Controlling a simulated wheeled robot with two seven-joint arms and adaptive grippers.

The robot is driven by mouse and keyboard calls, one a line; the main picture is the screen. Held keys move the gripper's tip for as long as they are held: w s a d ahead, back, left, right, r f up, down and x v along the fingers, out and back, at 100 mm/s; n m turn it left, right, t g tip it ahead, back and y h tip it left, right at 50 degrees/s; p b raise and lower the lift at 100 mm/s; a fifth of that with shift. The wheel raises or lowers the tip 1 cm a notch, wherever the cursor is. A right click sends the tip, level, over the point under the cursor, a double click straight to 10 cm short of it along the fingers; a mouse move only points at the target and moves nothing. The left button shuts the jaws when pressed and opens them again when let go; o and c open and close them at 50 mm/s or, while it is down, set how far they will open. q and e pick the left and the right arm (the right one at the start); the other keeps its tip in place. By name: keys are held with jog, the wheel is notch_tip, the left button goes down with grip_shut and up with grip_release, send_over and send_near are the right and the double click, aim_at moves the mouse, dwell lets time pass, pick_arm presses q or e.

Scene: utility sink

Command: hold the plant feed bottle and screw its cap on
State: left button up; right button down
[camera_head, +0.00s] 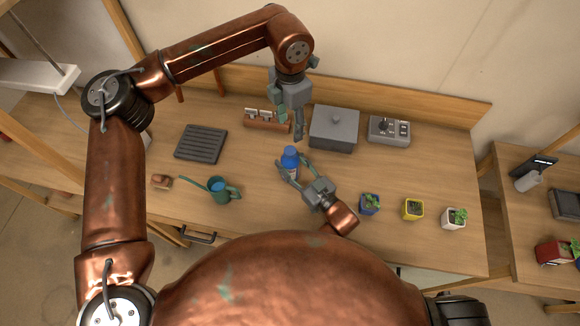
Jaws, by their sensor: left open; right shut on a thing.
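The plant feed bottle (290,159) stands upright near the middle of the bench, with a blue upper part and a pale label lower down. My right gripper (294,167) is shut on it from the front right, its fingers on either side of the bottle. The blue top is too small to tell whether it is a separate cap and whether it is seated. My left gripper (291,124) is open and empty, pointing down above and behind the bottle, apart from it.
Behind are a wooden rack (265,126), a grey lidded box (334,130) and a control box (389,131). A dark slatted tray (201,144), a green watering can (225,192) and a small brown block (162,181) lie left. Small potted plants (413,209) line the front right.

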jog(key=c, duration=1)
grip_release()
jog(key=v, duration=1.2)
